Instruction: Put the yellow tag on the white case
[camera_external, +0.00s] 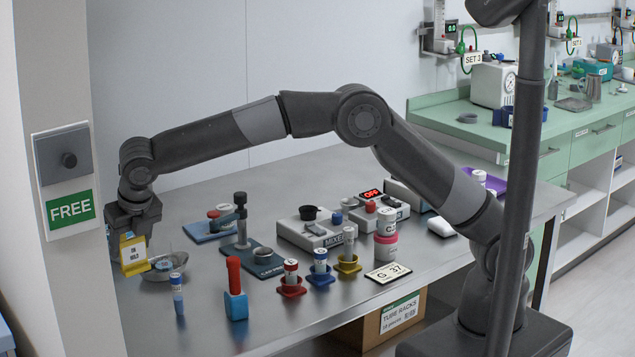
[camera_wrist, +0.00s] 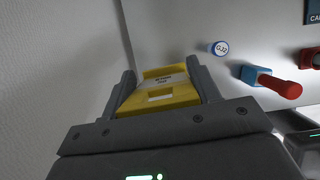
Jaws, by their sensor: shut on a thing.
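The yellow tag (camera_external: 134,257), with a white label reading "ON HOLD", is held in my gripper (camera_external: 128,238) at the left end of the table, near the wall column. In the wrist view the tag (camera_wrist: 158,97) sits between the two dark fingers of my gripper (camera_wrist: 165,80), which are shut on it. I cannot tell for sure which thing is the white case. A white box with a gauge (camera_external: 493,85) stands on the far green bench.
A green "FREE" sign (camera_external: 70,209) is below the knob box. A metal bowl (camera_external: 163,268) is close beside the tag. A blue-capped tube (camera_external: 177,293) and a red-handled tool in a blue block (camera_external: 235,305) stand near the front edge. Coloured tube holders and a mixer (camera_external: 316,232) fill the middle.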

